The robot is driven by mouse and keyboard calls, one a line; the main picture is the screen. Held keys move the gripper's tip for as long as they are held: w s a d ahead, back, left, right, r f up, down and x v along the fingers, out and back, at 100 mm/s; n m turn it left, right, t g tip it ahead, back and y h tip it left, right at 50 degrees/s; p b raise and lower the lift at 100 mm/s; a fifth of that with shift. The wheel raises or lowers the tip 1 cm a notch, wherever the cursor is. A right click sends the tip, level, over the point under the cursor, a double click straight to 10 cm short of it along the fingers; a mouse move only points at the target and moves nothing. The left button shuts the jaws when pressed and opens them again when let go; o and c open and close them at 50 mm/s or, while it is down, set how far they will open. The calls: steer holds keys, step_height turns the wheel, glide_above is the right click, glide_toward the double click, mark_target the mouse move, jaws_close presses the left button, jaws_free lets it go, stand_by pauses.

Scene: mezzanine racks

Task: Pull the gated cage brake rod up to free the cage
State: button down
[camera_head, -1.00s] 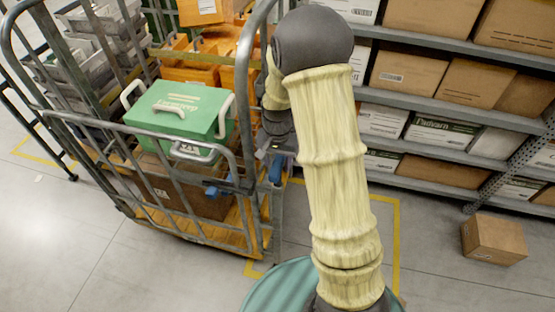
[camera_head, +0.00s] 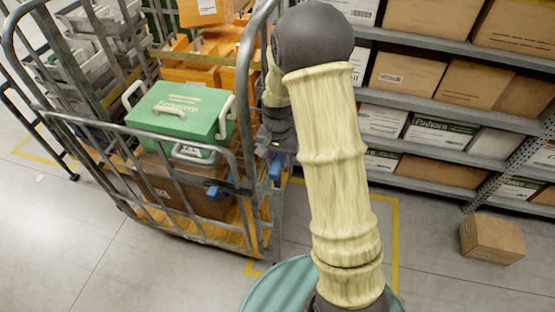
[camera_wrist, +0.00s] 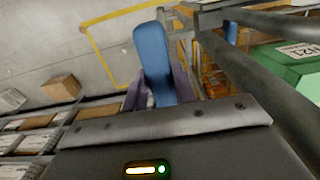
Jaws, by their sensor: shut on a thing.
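The gated cage (camera_head: 150,130) is a grey metal-tube trolley at the left in the head view. A blue brake rod grip (camera_wrist: 153,62) stands between my gripper's fingers in the wrist view. In the head view, blue (camera_head: 276,167) shows at the cage's right corner post, just below my gripper (camera_head: 268,148). My gripper (camera_wrist: 160,88) is shut on the blue grip; its purple-grey fingers sit on either side. My arm hides part of the cage's right side. The rod's lower end cannot be made out.
A green case (camera_head: 180,112) and orange bins (camera_head: 190,75) are in the cage. Shelving with cartons (camera_head: 410,72) stands behind my arm, to the right. A loose carton (camera_head: 492,239) lies on the floor at right.

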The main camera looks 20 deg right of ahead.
step_height(320, 180, up, 4)
steer(key=shift+w+f+p, duration=0.1)
steer(key=shift+p, duration=0.65)
steer(key=shift+w, duration=0.15)
steer(key=c, duration=1.2)
jaws_free()
steer(key=shift+o, duration=0.4)
steer(key=shift+s, duration=0.2)
step_height(320, 180, up, 18)
steer(key=b, duration=0.2)
steer(key=shift+f+b, duration=0.25)
steer(key=shift+b, duration=0.1)
